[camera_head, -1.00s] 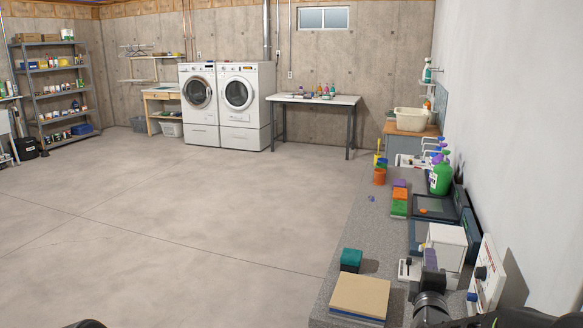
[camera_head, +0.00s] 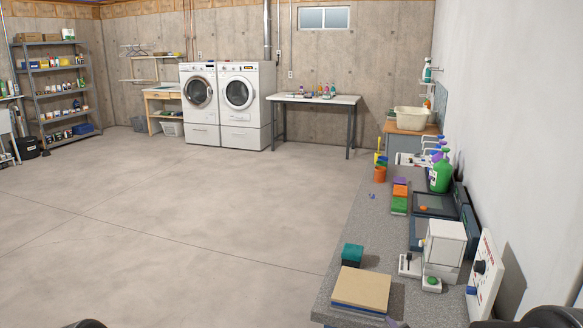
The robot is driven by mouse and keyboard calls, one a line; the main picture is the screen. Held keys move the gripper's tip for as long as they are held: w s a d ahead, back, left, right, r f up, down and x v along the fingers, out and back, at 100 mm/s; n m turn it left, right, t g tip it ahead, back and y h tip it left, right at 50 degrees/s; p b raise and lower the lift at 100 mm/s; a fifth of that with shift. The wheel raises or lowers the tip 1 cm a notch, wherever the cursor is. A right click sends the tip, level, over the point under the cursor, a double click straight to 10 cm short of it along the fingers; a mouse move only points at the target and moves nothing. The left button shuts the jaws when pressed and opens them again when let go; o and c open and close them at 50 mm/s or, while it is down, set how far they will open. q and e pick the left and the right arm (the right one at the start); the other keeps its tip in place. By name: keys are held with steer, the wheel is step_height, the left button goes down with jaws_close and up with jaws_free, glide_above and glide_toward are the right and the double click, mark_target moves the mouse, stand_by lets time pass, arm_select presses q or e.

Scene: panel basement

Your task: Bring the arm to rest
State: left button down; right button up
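Neither of my grippers shows now. A dark rounded part of my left arm shows at the bottom left edge, and a dark part of my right arm at the bottom right edge. On the grey counter (camera_head: 355,240), a white box (camera_head: 445,245) stands near the wall, with a small lever switch (camera_head: 409,265) and a green button on a white base (camera_head: 432,283) in front of it. A white panel with a dark knob (camera_head: 486,275) leans at the right. Nothing covers these things now.
A tan-topped block (camera_head: 361,289) and a teal block (camera_head: 352,254) lie near the counter's front. Coloured sponges (camera_head: 399,199), an orange pot (camera_head: 380,175) and a green spray bottle (camera_head: 440,177) stand farther back. The floor (camera_head: 170,230) at left is clear.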

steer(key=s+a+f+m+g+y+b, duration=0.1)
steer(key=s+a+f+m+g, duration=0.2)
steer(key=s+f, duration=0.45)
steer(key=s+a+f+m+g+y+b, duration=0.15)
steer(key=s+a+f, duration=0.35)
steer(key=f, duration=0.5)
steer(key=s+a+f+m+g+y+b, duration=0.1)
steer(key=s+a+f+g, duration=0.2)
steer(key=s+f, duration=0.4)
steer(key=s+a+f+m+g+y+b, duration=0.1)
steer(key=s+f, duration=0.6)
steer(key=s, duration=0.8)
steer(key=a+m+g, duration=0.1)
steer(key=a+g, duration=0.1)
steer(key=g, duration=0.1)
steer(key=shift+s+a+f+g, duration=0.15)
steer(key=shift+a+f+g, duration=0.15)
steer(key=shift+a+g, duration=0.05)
